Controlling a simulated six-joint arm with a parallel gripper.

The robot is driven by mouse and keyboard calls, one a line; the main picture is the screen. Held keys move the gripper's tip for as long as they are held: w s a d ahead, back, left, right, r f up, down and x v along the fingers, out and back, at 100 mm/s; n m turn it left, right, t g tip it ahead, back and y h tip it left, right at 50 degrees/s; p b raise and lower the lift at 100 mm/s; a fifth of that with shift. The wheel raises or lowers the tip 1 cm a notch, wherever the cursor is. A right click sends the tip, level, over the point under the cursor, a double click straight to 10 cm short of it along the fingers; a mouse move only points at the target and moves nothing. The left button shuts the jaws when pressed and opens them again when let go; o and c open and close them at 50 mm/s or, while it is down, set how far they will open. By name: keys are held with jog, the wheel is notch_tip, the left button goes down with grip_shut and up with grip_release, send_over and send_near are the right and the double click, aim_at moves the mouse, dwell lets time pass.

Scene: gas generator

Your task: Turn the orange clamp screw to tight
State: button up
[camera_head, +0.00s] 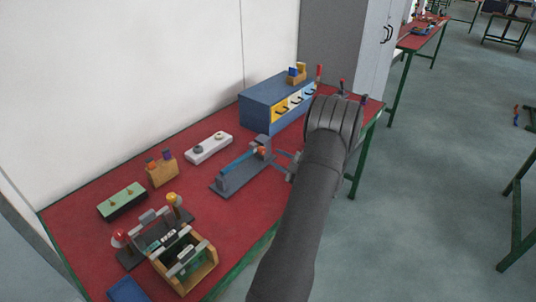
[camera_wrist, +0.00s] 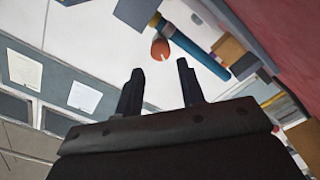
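The orange clamp screw (camera_head: 262,151) is on the upright at the far right end of a grey stand (camera_head: 228,184) that carries a blue tube (camera_head: 238,162). In the wrist view, the screw shows as a round orange knob (camera_wrist: 160,49) beside the blue tube (camera_wrist: 197,51). My gripper (camera_wrist: 160,66) is open and empty. The knob appears ahead of the fingertips, roughly in line with the gap between them, with no visible contact. In the head view, my gripper (camera_head: 287,163) is just right of the stand and partly hidden by my arm.
A blue drawer cabinet (camera_head: 258,116) stands behind the stand. A white block with two knobs (camera_head: 208,148), a wooden block (camera_head: 161,171), a green box (camera_head: 122,202) and a wooden-framed unit (camera_head: 201,270) lie to the left on the red table (camera_head: 105,178).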

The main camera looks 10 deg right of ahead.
jog(key=v, duration=0.9)
jog(key=shift+s+d, duration=0.25)
